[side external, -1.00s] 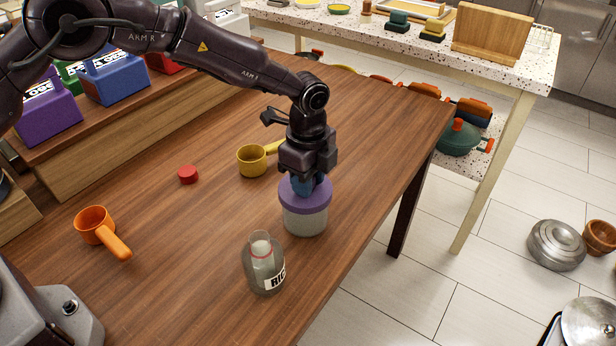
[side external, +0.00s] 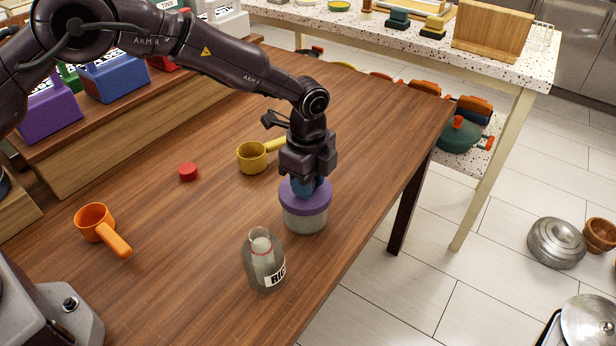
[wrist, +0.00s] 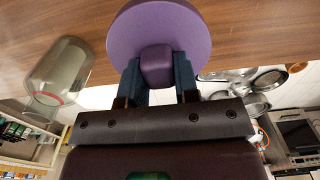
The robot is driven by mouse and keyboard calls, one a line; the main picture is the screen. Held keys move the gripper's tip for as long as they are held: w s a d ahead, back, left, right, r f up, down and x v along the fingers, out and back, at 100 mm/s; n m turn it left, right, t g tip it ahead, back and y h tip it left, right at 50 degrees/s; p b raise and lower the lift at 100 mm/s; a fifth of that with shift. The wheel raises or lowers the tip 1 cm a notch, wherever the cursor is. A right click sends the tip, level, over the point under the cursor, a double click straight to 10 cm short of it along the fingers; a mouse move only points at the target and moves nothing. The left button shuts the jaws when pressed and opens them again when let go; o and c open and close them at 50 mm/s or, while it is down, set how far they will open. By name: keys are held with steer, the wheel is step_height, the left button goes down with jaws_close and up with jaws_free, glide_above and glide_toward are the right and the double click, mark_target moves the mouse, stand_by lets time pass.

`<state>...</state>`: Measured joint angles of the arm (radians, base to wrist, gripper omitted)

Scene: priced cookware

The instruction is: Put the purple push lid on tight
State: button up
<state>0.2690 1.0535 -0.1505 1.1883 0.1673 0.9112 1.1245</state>
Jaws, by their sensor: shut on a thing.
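The purple push lid (side external: 305,203) sits over the mouth of a pale, see-through canister (side external: 306,222) near the table's right edge. It looks level, but I cannot tell whether its rim is fully seated. My gripper (side external: 306,187) points straight down above it, with its blue fingers at the lid's knob. In the wrist view the fingers of my gripper (wrist: 158,72) are shut on the square knob of the purple lid (wrist: 122,45) from both sides. The canister is hidden behind the lid there.
A glass jar (side external: 263,265) with a black-and-white label stands close in front of the canister. A yellow scoop (side external: 252,158), a small red cap (side external: 188,172) and an orange scoop (side external: 96,222) lie to the left. The table's middle is mostly clear.

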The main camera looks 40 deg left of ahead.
steer(key=shift+f, duration=0.1)
steer(key=o, duration=1)
steer(key=shift+r, duration=3.65)
